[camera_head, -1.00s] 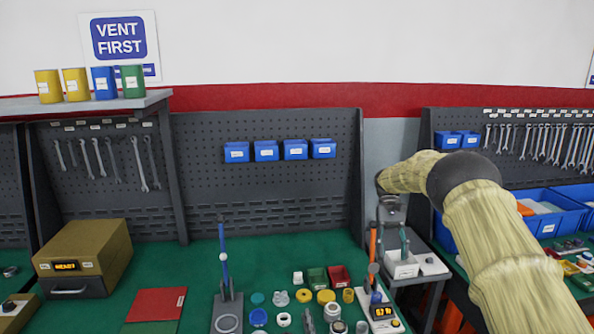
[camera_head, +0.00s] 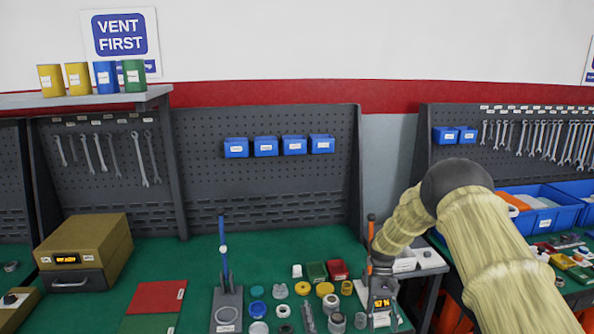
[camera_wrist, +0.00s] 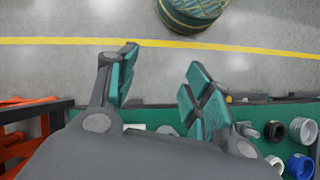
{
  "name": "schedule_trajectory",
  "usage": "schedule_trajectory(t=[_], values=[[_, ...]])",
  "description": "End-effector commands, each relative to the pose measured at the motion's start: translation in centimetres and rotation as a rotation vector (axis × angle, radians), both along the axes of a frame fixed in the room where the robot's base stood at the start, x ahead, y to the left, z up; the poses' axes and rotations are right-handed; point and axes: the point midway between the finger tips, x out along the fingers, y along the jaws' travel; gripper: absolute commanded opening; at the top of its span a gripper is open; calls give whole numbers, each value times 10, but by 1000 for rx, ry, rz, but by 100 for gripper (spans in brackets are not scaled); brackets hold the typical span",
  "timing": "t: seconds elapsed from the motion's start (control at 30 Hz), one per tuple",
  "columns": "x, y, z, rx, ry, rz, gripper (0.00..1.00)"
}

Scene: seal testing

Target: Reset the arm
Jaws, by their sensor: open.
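My gripper (camera_wrist: 163,76) is open in the wrist view, its two teal-padded fingers apart with nothing between them. Grey floor shows between and beyond the fingers. In the head view my arm comes in from the right and bends down at the dark joint. Its far end is low over the right end of the green bench (camera_head: 188,262), close to the small device with a lit display (camera_head: 382,303). The fingers are hard to make out there, and I cannot tell whether they touch anything.
Caps and rings (camera_head: 303,290) crowd the bench beside the arm's end. A lever press (camera_head: 226,300) and tan box (camera_head: 88,248) stand farther left. Blue bins (camera_head: 548,215) are at right. The wrist view shows an orange frame (camera_wrist: 28,122) and a round green object (camera_wrist: 193,12) on the floor.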

Motion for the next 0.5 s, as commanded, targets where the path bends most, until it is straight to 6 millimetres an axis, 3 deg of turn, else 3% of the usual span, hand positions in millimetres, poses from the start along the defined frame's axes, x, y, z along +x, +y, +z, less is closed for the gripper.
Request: schedule_trajectory(t=[0.03,0.2,0.5], values=[[-16,3,-30,2,-11,3,51],[-64,11,-107,8,-82,11,51],[-170,22,-206,12,-208,22,51]])
